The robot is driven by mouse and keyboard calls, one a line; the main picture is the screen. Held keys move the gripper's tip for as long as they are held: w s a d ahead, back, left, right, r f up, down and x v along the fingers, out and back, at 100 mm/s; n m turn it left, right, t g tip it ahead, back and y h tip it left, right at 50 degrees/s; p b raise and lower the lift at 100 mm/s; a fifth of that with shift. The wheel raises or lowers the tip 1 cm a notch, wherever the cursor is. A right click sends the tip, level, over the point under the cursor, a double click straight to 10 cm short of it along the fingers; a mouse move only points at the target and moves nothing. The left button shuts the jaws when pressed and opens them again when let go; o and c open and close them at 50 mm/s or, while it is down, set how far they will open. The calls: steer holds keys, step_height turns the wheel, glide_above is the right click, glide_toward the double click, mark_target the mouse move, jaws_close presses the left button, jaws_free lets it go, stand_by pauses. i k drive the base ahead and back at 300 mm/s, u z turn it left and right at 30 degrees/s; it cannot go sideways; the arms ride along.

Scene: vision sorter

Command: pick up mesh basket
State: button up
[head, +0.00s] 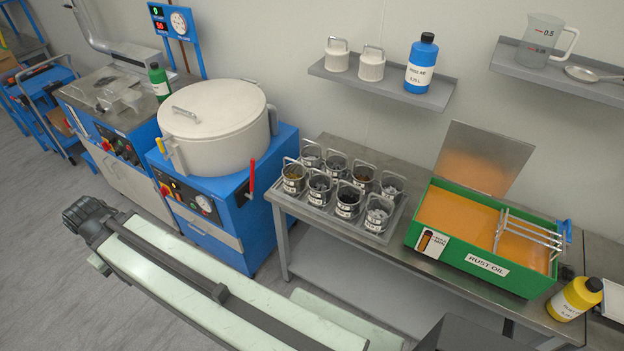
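Several small mesh baskets with wire handles stand upright in two rows in a metal tray (325,214) on the steel bench. A front-left basket (294,180) holds brownish parts. Two other front baskets (320,188) and (348,200) hold grey and dark parts. The front-right basket (378,214) holds light grey parts. The back row is partly hidden by the handles and front baskets. White labels are on the baskets, too small to read. My gripper is not in view.
A green rust oil tank (500,268) with a raised lid (483,158) stands right of the tray. A yellow bottle (574,299) is at its right. A blue machine with a white drum (215,130) stands left. A long pale green conveyor (190,272) crosses the foreground.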

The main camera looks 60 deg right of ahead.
mark_target(294, 174)
steer(key=z, duration=0.3)
steer(key=i, duration=1)
steer(key=u, duration=0.1)
